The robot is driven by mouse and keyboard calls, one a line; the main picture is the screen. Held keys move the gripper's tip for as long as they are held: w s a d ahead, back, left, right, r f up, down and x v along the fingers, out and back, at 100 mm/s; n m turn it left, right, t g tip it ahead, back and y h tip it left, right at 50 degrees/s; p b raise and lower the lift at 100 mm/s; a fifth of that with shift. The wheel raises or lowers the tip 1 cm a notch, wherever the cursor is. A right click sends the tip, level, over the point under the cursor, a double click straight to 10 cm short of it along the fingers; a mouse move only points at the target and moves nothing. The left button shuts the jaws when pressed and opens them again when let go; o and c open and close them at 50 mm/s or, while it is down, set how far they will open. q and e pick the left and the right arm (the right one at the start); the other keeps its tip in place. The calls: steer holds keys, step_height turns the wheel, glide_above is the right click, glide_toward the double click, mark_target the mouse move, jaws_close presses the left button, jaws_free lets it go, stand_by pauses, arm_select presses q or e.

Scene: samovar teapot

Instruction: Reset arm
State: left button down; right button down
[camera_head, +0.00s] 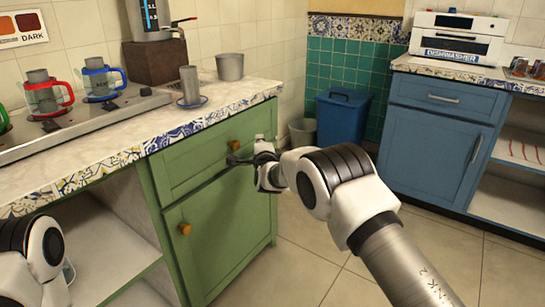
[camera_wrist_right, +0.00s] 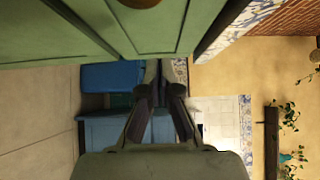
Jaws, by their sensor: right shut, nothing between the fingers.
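My right gripper (camera_head: 240,159) is shut and empty. It is in front of the green cabinet (camera_head: 228,225), close to its drawer front and near the drawer's round knob (camera_head: 233,145); I cannot tell whether it touches. In the right wrist view the fingers (camera_wrist_right: 160,72) come together at their tips, with a round knob (camera_wrist_right: 138,2) above them at the top edge. My right arm reaches in from the lower right. Part of my left arm shows at the lower left of the head view; its gripper is out of sight.
The counter (camera_head: 140,125) holds a red-handled cup (camera_head: 45,97), a blue-handled cup (camera_head: 101,80), a metal cup on a saucer (camera_head: 190,86) and a grey pot (camera_head: 230,67). A blue bin (camera_head: 341,117) and a blue cabinet (camera_head: 430,135) stand behind. The floor (camera_head: 310,225) is clear.

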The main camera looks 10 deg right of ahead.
steer(key=s+p, duration=0.2)
steer(key=s, duration=0.5)
steer(key=s+d+f+g, duration=0.2)
steer(key=s+d+f, duration=0.15)
steer(key=f, duration=0.45)
steer(key=s+d+f+g, duration=0.2)
steer(key=s+f, duration=0.2)
steer(key=f, duration=0.4)
steer(key=s+d+f+n+g, duration=0.2)
steer(key=s+f+g, duration=0.1)
steer(key=s+f, duration=0.45)
steer(key=s+d+f+n+g, duration=0.1)
steer(key=s+d+f+g, duration=0.1)
steer(key=s+f, duration=0.6)
steer(key=s+f+n+g, duration=0.2)
steer(key=s+n+g, duration=0.1)
steer(key=s, duration=0.7)
steer(key=s+f+n+g, duration=0.2)
steer(key=s+n+g, duration=0.1)
steer(key=s, duration=0.8)
steer(key=s+a+r+n+g+y, duration=0.2)
steer(key=s+n+g, duration=0.1)
steer(key=s+n, duration=0.75)
step_height(320, 180, up, 26)
steer(key=p, duration=2.6)
steer(key=shift+s+d+m, duration=0.15)
steer(key=shift+s+m, duration=0.2)
steer(key=shift+m, duration=0.1)
